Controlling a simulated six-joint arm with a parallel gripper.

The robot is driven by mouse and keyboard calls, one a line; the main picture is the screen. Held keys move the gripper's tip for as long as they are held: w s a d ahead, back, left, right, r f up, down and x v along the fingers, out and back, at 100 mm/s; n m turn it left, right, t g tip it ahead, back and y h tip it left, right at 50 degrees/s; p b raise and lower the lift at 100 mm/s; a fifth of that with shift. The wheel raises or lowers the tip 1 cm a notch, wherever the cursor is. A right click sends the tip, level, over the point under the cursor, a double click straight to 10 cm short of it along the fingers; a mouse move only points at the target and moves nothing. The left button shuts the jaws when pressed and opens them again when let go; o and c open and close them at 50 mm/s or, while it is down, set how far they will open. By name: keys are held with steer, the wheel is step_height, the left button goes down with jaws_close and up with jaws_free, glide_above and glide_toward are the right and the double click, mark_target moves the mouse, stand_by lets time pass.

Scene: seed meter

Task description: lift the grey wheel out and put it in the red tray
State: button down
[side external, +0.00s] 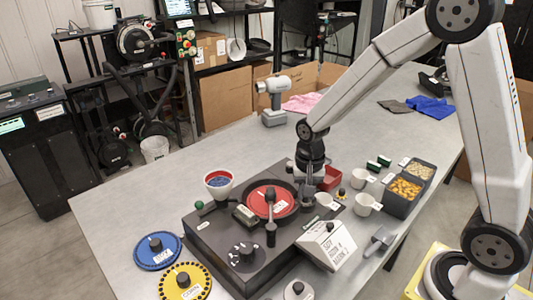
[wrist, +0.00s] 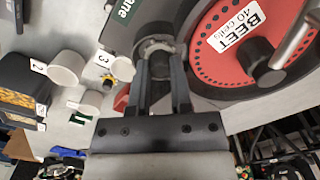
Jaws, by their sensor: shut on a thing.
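My gripper (side external: 309,196) is at the right edge of the dark seed meter, beside the red disc (side external: 281,198). In the wrist view its two fingers (wrist: 160,62) are closed around a small round grey part, the grey wheel (wrist: 155,44), at the housing's edge. I cannot tell whether the wheel is still seated or slightly raised. In the side view the fingers mostly hide it. The red tray (side external: 331,177) stands just behind and right of my gripper, partly hidden by it. A bit of its red shows left of the fingers in the wrist view.
White cups (side external: 366,204) and a dark bin of seeds (side external: 410,186) stand to the right. A lever handle (side external: 270,233) rises over the red disc. A white labelled box (side external: 327,245) is in front. Blue (side external: 157,251) and yellow (side external: 185,284) discs lie at left.

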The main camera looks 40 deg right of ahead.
steer(key=shift+r, duration=0.5)
steer(key=shift+r, duration=0.35)
steer(key=shift+r, duration=0.35)
steer(key=shift+r, duration=0.3)
steer(key=shift+r, duration=0.2)
stand_by(0.3)
steer(key=shift+r, duration=1.55)
